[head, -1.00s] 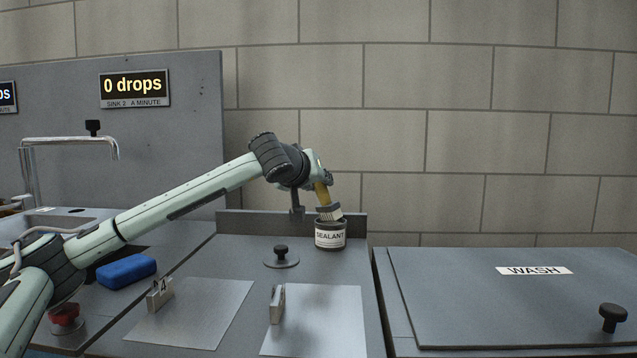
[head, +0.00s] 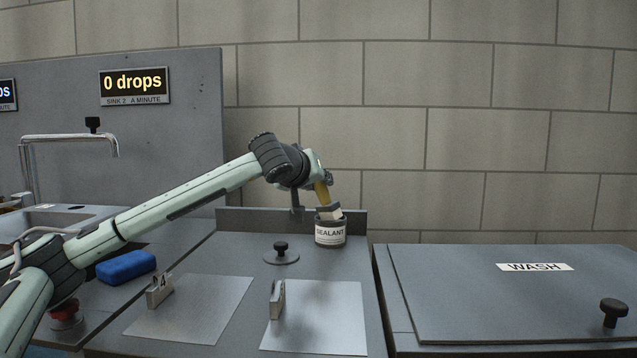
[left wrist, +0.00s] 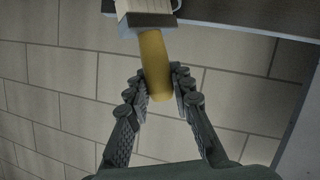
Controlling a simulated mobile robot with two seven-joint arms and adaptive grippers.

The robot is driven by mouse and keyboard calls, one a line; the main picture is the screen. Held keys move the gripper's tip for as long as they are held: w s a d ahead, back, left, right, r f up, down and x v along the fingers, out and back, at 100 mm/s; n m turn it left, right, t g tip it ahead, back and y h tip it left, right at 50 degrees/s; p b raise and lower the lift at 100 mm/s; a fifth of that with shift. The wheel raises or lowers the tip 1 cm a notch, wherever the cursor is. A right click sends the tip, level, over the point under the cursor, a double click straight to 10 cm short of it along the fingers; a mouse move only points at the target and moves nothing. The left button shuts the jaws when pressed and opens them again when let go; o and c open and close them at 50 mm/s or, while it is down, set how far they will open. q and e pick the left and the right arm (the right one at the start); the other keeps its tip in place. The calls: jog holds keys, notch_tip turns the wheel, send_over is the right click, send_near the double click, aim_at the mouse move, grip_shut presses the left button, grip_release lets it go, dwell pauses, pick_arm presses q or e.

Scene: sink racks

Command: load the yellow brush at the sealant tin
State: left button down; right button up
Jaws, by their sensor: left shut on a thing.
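The sealant tin (head: 330,233) is a dark tin with a white SEALANT label, standing at the back of the grey bench. My left gripper (head: 322,184) is above the tin, shut on the yellow brush (head: 322,194). The brush tilts, with its pale bristles (head: 329,212) pointing down at the tin's mouth; the bristle tips are hidden behind the rim. In the left wrist view the fingers (left wrist: 158,85) close on the yellow handle (left wrist: 154,62), with the brush head at the top. My right gripper is in no view.
Two pale sheets, one with an upright marker (head: 160,290) and one with a clip-like block (head: 277,299), lie in front. A black-knobbed disc (head: 281,256) sits left of the tin. A blue sponge (head: 126,267) lies left. A WASH lid (head: 470,300) covers the right.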

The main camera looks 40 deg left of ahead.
pick_arm(q)
notch_tip(320, 180, up, 7)
jog(key=p, duration=0.5)
jog(key=shift+p, duration=0.35)
jog(key=shift+f, duration=0.2)
dwell(0.4)
notch_tip(320, 180, down, 7)
jog(key=b, duration=0.6)
jog(key=shift+r, duration=0.15)
jog(key=shift+r+p, duration=0.15)
jog(key=shift+p, duration=0.15)
